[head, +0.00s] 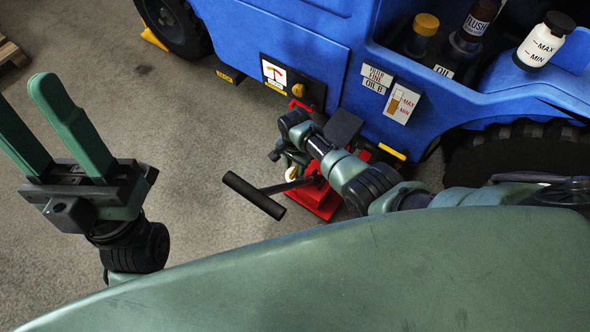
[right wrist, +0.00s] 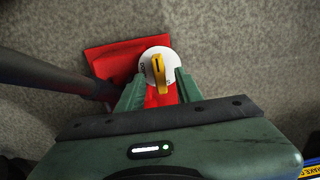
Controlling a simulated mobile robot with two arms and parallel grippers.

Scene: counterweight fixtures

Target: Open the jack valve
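The red jack (head: 318,197) stands on the floor beside the blue vehicle, its long lever with a black grip (head: 253,195) pointing left. In the right wrist view, the jack valve is a white dial (right wrist: 150,57) with a yellow knob (right wrist: 159,74) in front of the red jack body (right wrist: 107,62). My right gripper (right wrist: 159,80) is open, with one green finger on each side of the yellow knob and gaps showing. In the head view, my right arm hides part of the jack and my right gripper (head: 287,158). My left gripper (head: 24,97) is open and empty at the left.
The jack's lever (right wrist: 50,78) runs close to my right gripper.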

